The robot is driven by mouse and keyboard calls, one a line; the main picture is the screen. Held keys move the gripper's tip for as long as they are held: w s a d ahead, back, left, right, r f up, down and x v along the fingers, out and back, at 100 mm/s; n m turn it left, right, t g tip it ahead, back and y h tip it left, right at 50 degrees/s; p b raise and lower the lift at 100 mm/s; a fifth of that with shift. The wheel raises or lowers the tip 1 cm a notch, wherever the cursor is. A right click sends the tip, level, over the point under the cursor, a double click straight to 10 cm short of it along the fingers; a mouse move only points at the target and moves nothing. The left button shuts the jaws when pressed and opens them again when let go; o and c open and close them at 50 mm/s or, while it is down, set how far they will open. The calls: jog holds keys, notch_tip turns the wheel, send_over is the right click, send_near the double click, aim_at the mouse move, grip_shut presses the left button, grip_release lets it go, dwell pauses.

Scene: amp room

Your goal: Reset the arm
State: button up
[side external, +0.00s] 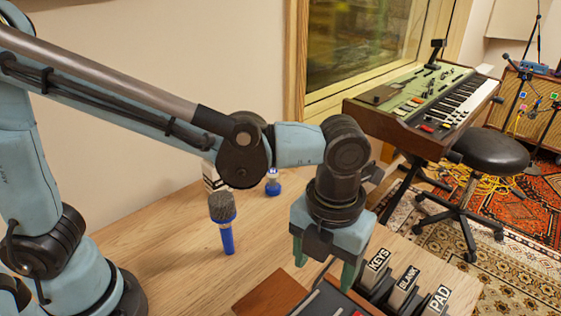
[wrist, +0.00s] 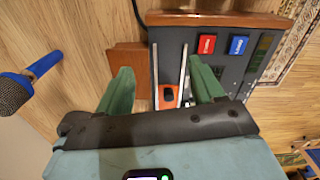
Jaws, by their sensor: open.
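My gripper (side external: 324,268) is open, with its green fingers pointing down above the near side of a dark control panel (side external: 333,302). In the wrist view my gripper (wrist: 160,70) has its fingers spread on either side of a slot with pale rails and an orange piece (wrist: 168,95). Nothing shows held between the fingers. I cannot tell whether a finger touches the panel. My arm reaches out from the left over the wooden table.
A blue microphone (side external: 226,228) appears to stand on the table (side external: 170,250) left of my gripper; a smaller blue-and-white item (side external: 272,183) is behind. Cards labelled KEYS (side external: 377,260), BLANK (side external: 404,288) and PAD (side external: 437,301) stand close right. Red (wrist: 206,44) and blue (wrist: 238,45) buttons are on the panel.

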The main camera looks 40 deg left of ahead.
jog(key=shift+w+a+f, duration=0.35)
jog(key=shift+w, duration=0.15)
jog(key=shift+w+a+f, duration=0.3)
jog(key=shift+w+f, duration=0.05)
jog(key=shift+w, duration=0.15)
jog(key=shift+s+d+r, duration=0.25)
jog(key=shift+s, duration=0.1)
jog(key=shift+s+d+r, duration=0.4)
jog(key=shift+s+r, duration=0.05)
jog(key=shift+s, duration=0.2)
jog(key=shift+s+d+r, duration=0.35)
jog(key=shift+s+r, duration=0.05)
jog(key=shift+s, duration=0.2)
jog(key=w+a+n, duration=0.6)
jog(key=w+a, duration=0.2)
jog(key=a, duration=0.1)
jog(key=shift+w+a+r, duration=0.2)
jog(key=shift+w, duration=0.1)
jog(key=shift+d, duration=0.1)
